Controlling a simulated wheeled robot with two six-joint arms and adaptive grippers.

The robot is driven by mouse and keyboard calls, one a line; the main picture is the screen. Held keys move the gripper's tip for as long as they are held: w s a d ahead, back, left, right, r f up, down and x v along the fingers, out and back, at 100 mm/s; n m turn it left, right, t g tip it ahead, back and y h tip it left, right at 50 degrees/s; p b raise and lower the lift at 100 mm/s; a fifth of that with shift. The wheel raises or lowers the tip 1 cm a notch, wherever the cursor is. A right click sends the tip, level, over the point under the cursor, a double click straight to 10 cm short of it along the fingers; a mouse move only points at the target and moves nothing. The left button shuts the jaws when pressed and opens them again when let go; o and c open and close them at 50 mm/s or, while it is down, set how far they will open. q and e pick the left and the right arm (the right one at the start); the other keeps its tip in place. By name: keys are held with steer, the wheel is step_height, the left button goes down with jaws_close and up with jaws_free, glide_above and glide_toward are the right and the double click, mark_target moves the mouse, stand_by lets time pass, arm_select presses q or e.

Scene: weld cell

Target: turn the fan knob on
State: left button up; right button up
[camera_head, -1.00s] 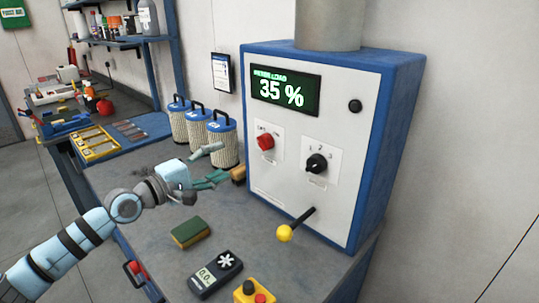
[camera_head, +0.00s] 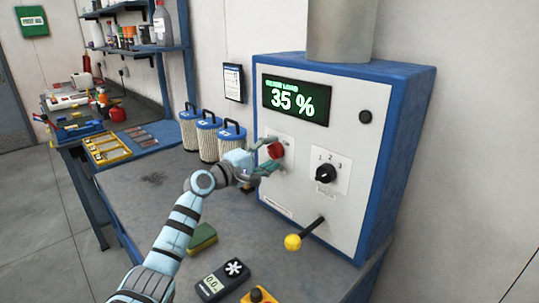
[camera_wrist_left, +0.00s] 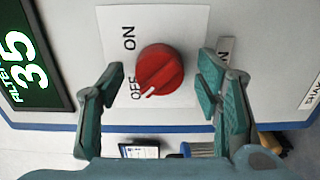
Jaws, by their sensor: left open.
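The red fan knob (camera_head: 276,150) sits on a white label on the front panel of the blue and white control box (camera_head: 348,226). In the left wrist view the knob (camera_wrist_left: 160,70) is between the fingers, and its white mark points toward OFF. My left gripper (camera_head: 268,156) is open at the knob, one finger on each side. In the wrist view both fingertips of the left gripper (camera_wrist_left: 157,88) stand apart from the knob. The ON label (camera_wrist_left: 129,37) is clear to read. My right gripper is not in view.
The display (camera_head: 297,98) reads 35 %. Filter cartridges (camera_head: 207,140), a sponge (camera_head: 202,238) and a meter (camera_head: 222,279) stand on the bench.

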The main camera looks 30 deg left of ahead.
arm_select(q)
steer(key=shift+c, duration=0.6)
steer(key=c, duration=1.1)
steer(key=shift+o, duration=0.2)
steer(key=shift+f, duration=0.1)
steer(key=m+b, duration=0.2)
steer(key=m, duration=0.1)
steer(key=shift+f+b, duration=0.1)
steer(key=shift+b, duration=0.3)
steer(key=m+b, duration=0.3)
steer(key=m, duration=0.2)
steer(key=m+b, duration=0.2)
steer(key=m, duration=0.3)
steer(key=shift+b, duration=0.3)
steer(key=shift+m+b, duration=0.75)
steer(key=shift+m, duration=1.75)
